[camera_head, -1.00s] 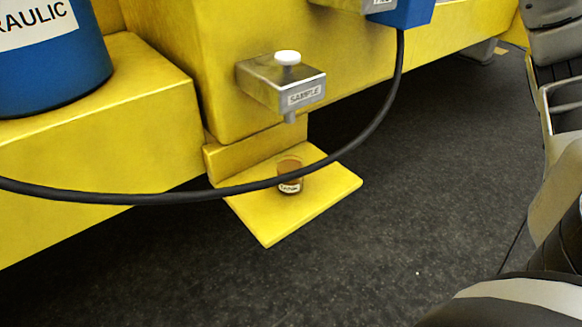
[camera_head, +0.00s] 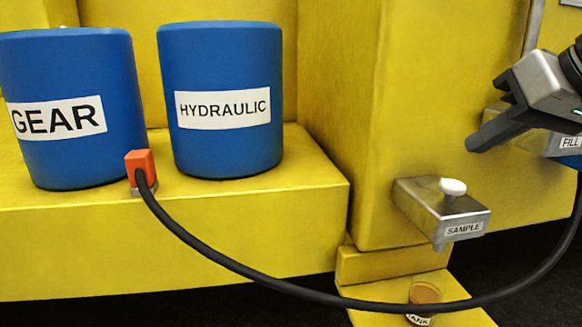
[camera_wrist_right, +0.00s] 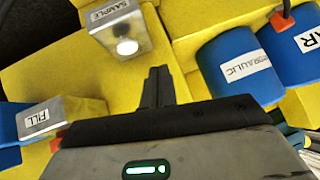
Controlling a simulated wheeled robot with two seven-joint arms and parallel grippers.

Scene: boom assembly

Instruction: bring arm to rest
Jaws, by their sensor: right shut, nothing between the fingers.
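My right gripper (camera_head: 478,142) is raised at the right of the head view, in front of the yellow machine, near the FILL block (camera_head: 571,143). Its fingers are shut with nothing between them. In the right wrist view the closed fingers (camera_wrist_right: 158,85) point at the yellow panel, between the SAMPLE block (camera_wrist_right: 115,28) and the blue HYDRAULIC drum (camera_wrist_right: 240,65). The gripper hides part of the FILL block in the head view. My left gripper is not in view.
A black hose (camera_head: 255,270) runs from an orange connector (camera_head: 140,167) to the right edge, crossing before a small cup (camera_head: 424,293) on a yellow shelf. Blue GEAR (camera_head: 75,155) and HYDRAULIC (camera_head: 225,155) drums stand on a yellow ledge. The SAMPLE block has a white knob (camera_head: 453,187).

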